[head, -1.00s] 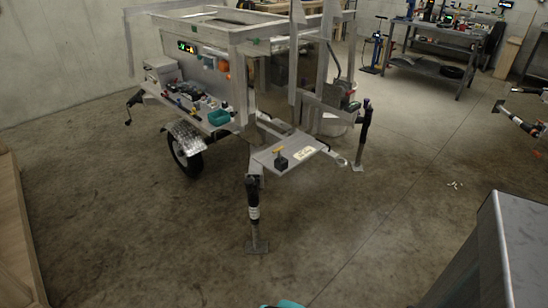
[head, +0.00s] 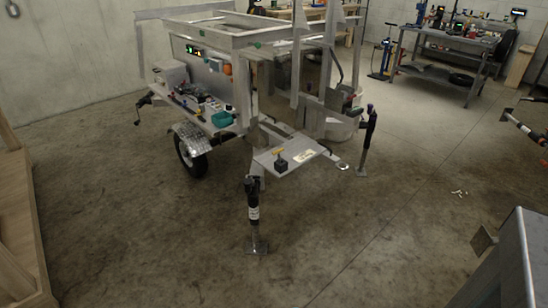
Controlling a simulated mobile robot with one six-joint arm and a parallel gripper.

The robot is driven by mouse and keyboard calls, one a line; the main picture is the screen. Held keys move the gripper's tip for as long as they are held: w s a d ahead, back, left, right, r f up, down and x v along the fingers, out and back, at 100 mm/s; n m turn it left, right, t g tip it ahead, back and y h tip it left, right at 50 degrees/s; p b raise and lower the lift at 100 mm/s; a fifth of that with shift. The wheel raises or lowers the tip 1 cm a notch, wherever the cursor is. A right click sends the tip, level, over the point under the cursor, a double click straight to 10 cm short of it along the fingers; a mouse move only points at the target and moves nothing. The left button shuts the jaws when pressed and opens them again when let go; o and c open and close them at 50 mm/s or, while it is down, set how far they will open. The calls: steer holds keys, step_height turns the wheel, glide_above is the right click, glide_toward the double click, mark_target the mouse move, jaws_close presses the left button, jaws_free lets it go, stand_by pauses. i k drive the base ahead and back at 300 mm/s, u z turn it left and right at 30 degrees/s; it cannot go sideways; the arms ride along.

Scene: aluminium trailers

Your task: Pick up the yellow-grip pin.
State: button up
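A small yellow grip (head: 279,150), which looks like the yellow-grip pin, stands on top of a black block (head: 281,164). The block sits on the flat front plate (head: 316,148) of the aluminium trailer (head: 270,42), beside a pale label. The pin's shaft is hidden or too small to make out. My gripper is not in view in the head view.
A black jack leg (head: 252,205) stands below the plate, and another (head: 368,140) stands to its right. A wooden structure (head: 20,235) is at the left edge. A grey metal box (head: 520,265) fills the lower right corner.

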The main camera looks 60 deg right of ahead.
mark_target(279, 152)
steer(key=z, duration=0.1)
steer(key=i, duration=0.95)
steer(key=u, duration=0.05)
